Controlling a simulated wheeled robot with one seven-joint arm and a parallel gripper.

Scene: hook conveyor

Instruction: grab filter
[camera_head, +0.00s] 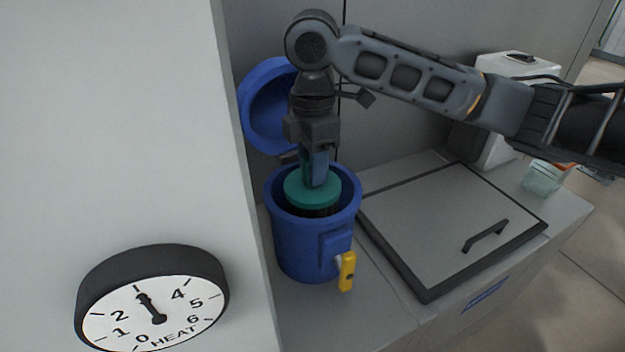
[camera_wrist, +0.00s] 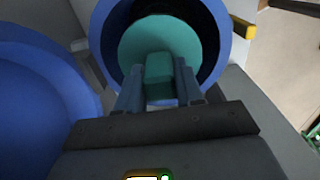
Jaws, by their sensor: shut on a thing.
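The filter (camera_head: 298,192) has a round teal top and a dark body below it. It sits inside the open blue canister (camera_head: 293,246). My gripper (camera_head: 316,182) comes straight down from above and is shut on the filter's raised teal handle. In the wrist view the two fingers (camera_wrist: 158,92) stand on either side of the handle, and the filter's teal disc (camera_wrist: 135,42) lies within the blue rim. The lower part of the filter is hidden inside the canister.
The blue lid (camera_head: 262,108) stands open behind the canister. A yellow latch (camera_head: 347,271) is on the canister's front. A grey wall panel with a HEAT dial (camera_head: 152,300) is at left. A flat hatch with a handle (camera_head: 425,213) lies at right. A clear container (camera_head: 543,178) stands farther right.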

